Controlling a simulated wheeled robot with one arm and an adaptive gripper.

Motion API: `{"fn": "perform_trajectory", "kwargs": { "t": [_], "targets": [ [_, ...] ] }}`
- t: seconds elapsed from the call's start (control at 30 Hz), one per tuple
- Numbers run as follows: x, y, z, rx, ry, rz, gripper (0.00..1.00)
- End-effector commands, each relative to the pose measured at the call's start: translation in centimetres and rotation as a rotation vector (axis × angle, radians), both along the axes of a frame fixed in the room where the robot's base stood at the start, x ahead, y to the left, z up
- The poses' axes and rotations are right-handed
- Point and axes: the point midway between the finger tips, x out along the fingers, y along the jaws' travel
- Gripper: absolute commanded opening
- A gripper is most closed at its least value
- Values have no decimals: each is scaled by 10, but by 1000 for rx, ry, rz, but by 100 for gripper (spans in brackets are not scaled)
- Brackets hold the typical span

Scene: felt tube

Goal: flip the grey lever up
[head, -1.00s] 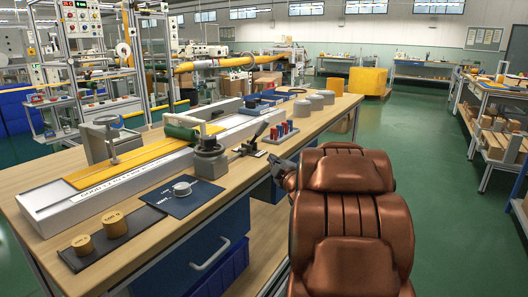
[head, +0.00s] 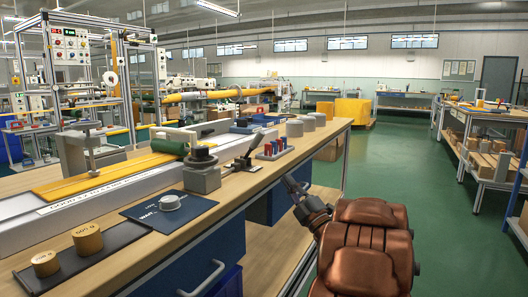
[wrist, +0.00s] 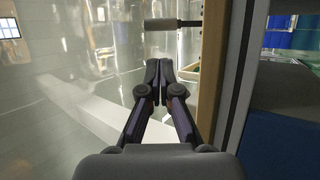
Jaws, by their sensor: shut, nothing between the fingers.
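A small lever (head: 246,158) with a dark grey handle stands tilted on a base near the bench's right edge, between a grey block with a round top (head: 202,172) and a rack of red and blue pieces (head: 273,149). My gripper (head: 289,181) is to the right of the lever, by the bench's side edge, and apart from it. In the wrist view my gripper (wrist: 158,72) is shut and empty, its two fingertips together.
The wooden bench (head: 262,192) fills the left and middle, with a blue drawer (head: 206,258) below. A dark tray (head: 85,252) holds two brass weights. A pale wooden edge (wrist: 210,70) runs close right of the fingers. Green floor (head: 420,180) is free to the right.

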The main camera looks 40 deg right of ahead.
Motion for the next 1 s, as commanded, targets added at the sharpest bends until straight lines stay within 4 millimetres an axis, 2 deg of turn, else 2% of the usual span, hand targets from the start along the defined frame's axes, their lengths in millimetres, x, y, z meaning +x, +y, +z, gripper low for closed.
{"fn": "perform_trajectory", "kwargs": {
  "t": [0.27,1.0],
  "targets": [
    [13,0,7,-1,-1,4,0],
    [98,-11,61,-2,0,2,0]
  ]
}}
